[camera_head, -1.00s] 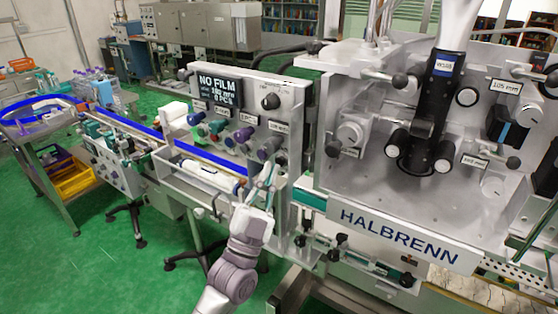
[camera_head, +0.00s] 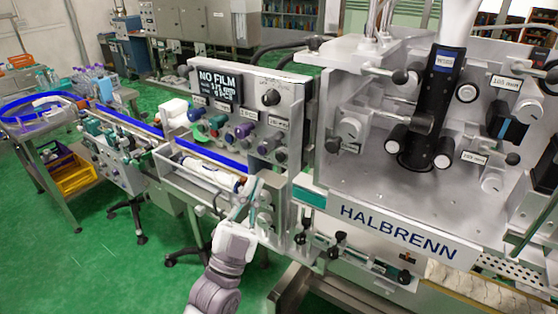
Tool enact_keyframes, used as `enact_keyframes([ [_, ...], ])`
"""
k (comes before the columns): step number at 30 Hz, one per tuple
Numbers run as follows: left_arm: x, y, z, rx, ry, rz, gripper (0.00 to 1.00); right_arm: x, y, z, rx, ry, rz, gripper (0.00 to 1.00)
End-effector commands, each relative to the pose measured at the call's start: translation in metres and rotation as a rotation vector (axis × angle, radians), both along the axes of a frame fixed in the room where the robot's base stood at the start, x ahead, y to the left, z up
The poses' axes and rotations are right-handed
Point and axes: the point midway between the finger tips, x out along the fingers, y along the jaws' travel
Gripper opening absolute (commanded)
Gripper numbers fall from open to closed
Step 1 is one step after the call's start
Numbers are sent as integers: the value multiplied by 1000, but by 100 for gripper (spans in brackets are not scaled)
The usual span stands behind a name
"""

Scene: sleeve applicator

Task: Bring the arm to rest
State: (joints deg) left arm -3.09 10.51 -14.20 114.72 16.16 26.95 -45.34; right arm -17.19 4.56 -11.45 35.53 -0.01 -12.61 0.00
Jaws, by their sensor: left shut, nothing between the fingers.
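My left gripper (camera_head: 244,203) is in the head view, just below the middle of the picture. Its pale wrist and mauve arm come up from the bottom edge. Its fingers are close together, with nothing seen between them. It stands in front of the right end of the conveyor trough (camera_head: 205,188) and left of the small rollers there. I cannot tell whether it touches them. My right gripper is not in view.
The sleeve applicator (camera_head: 400,226), marked HALBRENN, fills the right side. A control panel (camera_head: 252,113) with coloured knobs and a NO FILM display (camera_head: 220,86) stands behind my gripper. A side table (camera_head: 60,165) with a yellow bin (camera_head: 78,178) is at left. Green floor (camera_head: 110,270) is clear at lower left.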

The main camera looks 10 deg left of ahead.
Motion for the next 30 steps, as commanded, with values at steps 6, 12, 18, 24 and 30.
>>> enact_keyframes([
  [6, 0, 0, 0, 0, 0, 0, 0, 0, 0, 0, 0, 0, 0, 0],
  [12, 0, 0, 0, 0, 0, 0, 0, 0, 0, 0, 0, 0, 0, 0],
  [18, 5, 0, -10, 2, 26, -3, 0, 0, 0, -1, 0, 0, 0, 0],
  [24, 36, -2, -107, 16, 268, -24, 0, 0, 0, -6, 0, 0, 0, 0],
  [30, 48, 2, -261, 9, 639, -43, 0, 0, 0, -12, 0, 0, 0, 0],
])
